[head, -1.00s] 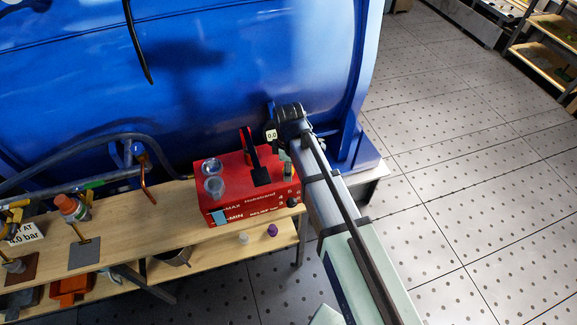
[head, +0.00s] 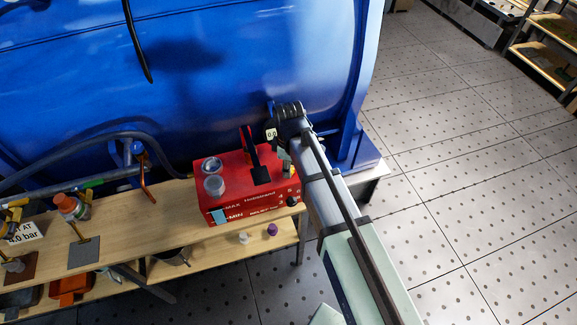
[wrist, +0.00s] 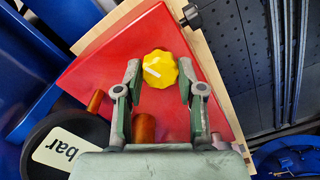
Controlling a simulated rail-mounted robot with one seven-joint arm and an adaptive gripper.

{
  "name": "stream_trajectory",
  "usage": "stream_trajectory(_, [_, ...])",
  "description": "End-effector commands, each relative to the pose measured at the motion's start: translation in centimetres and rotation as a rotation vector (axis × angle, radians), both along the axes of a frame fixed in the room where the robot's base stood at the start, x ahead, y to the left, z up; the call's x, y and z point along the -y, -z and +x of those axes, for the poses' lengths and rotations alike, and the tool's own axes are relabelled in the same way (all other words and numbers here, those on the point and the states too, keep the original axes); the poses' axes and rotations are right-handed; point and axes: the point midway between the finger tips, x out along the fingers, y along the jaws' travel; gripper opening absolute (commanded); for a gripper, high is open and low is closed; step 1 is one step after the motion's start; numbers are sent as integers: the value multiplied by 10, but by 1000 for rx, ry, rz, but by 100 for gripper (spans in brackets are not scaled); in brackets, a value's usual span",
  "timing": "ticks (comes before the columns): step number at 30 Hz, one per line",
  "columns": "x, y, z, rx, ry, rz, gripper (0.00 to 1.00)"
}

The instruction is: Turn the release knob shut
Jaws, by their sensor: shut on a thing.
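The release knob (wrist: 160,69) is yellow and scalloped, with a white pointer mark towards the left in the wrist view. It sits on the red pump box (head: 235,197), which also shows in the wrist view (wrist: 105,68). My gripper (wrist: 159,72) has one finger on each side of the knob and is shut on it. In the head view my gripper (head: 286,157) reaches down at the right end of the box; the knob is hidden there behind my arm. A gauge (head: 271,134) beside my wrist reads 0.0.
A black lever (head: 260,172) and two round clear caps stand on the box. A small black knob (head: 292,201) is on its front. A blue tank (head: 190,90) rises behind the wooden bench (head: 150,217). Purple and white caps lie on the lower shelf.

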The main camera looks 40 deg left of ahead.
Motion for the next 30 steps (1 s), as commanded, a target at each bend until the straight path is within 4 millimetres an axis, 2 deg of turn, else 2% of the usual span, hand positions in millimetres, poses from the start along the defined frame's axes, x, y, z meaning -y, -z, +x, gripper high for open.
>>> stream_trajectory(30, [0, 1, -1, -2, 945, -2, 4])
